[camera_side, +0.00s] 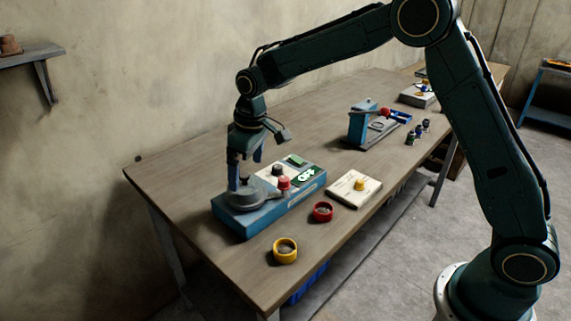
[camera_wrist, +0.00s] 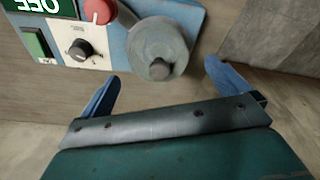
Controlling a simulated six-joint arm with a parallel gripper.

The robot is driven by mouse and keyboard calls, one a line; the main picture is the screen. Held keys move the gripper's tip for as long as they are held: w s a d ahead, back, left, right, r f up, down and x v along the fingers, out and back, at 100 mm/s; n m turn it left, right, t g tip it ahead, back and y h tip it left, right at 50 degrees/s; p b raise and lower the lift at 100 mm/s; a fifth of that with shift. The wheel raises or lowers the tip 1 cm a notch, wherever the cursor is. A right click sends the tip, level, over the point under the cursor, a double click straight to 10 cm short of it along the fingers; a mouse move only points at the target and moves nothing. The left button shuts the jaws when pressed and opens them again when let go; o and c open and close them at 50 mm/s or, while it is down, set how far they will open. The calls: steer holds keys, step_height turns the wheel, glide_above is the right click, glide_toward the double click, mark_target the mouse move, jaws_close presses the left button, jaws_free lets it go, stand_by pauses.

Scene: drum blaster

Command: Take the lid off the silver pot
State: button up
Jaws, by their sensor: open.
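The silver pot (camera_side: 238,202) is a low grey round vessel on the left end of a blue machine base (camera_side: 228,224). In the wrist view its lid (camera_wrist: 157,40) is a grey disc with a small dark knob (camera_wrist: 159,69). My gripper (camera_side: 244,172) points down over the pot in the side view, with its blue fingers apart and nothing between them that I can see held. In the wrist view my gripper (camera_wrist: 161,72) is open, with the knob lying between and slightly beyond the fingertips. The side view hides part of the lid behind a finger.
A red ring (camera_side: 322,212) and a yellow ring (camera_side: 285,250) lie near the table's front edge. A blue stand (camera_side: 362,124) is farther back.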

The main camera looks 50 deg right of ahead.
mark_target(247, 175)
steer(key=shift+w+f, duration=0.2)
steer(key=shift+f, duration=1.1)
steer(key=shift+w+f, duration=0.15)
steer(key=shift+f, duration=1.15)
